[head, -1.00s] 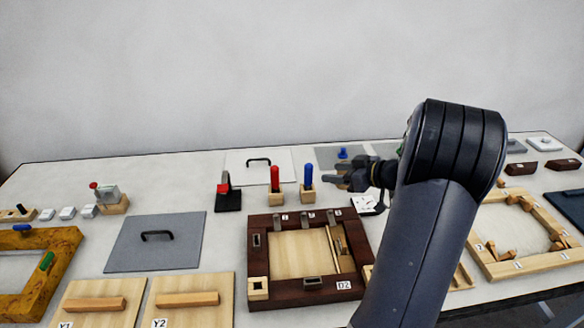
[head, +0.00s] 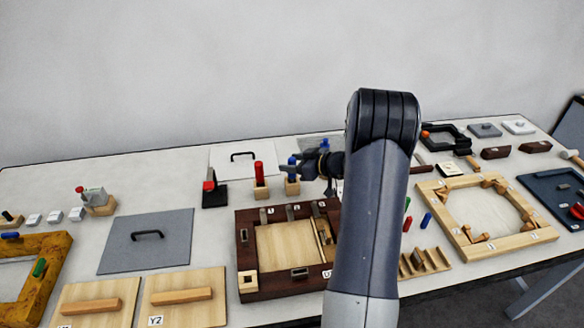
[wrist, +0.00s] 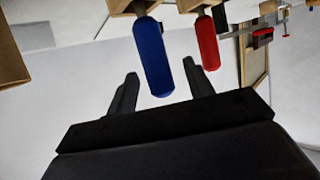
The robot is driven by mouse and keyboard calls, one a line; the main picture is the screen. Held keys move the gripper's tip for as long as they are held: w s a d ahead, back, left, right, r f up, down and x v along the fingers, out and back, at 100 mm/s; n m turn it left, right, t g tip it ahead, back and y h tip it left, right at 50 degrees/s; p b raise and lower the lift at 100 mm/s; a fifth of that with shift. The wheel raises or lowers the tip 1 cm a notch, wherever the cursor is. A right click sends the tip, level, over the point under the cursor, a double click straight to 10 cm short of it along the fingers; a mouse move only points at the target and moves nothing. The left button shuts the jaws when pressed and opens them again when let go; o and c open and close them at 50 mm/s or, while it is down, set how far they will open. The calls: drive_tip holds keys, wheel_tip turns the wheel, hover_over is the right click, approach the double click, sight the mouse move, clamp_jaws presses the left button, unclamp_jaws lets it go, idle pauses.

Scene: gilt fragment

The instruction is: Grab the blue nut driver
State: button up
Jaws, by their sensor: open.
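The blue nut driver (head: 292,169) stands upright in a small wooden block (head: 292,187) toward the back of the table. In the wrist view its blue handle (wrist: 153,58) lies ahead of and between my two open fingers. My gripper (wrist: 158,84) is open with nothing held; in the head view my gripper (head: 285,172) is at the blue handle and partly overlaps it. Whether a finger touches the handle I cannot tell.
A red-handled tool (head: 259,174) stands in its own block just left of the blue one; its handle (wrist: 208,43) is near my right finger in the wrist view. A black stand with a red part (head: 210,186) is further left. A dark wooden frame (head: 245,270) lies in front.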

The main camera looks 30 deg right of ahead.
drive_tip(key=shift+w+a+f, duration=0.15)
drive_tip(key=shift+w+a, duration=0.05)
drive_tip(key=shift+w, duration=0.05)
drive_tip(key=shift+c, duration=0.2)
clamp_jaws()
